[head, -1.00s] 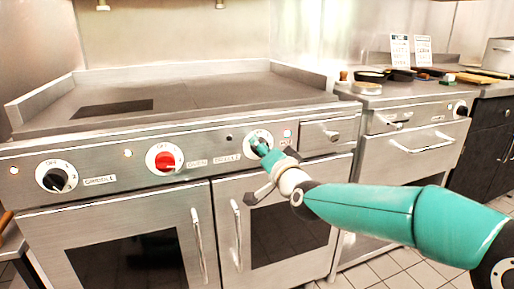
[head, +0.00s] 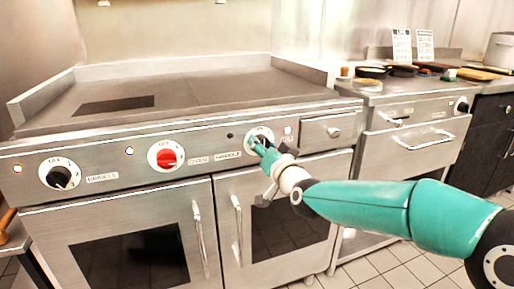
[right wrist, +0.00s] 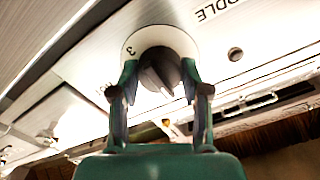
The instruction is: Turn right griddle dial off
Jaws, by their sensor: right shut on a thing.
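The right griddle dial (head: 256,137) is on the front panel of the range, near its right end, mostly hidden behind my right gripper (head: 262,149). In the right wrist view the dial is a black knob (right wrist: 160,68) on a white round plate (right wrist: 138,38) marked with a 3. My right gripper (right wrist: 160,95) has a finger on each side of the knob and is shut on it. The knob's grip ridge is slanted in that view. My left gripper is not in view.
A red oven dial (head: 166,157) and a black left griddle dial (head: 60,176) sit further left on the same panel. The oven door handles (head: 238,232) stick out below. A second counter (head: 400,92) with pans stands at the right.

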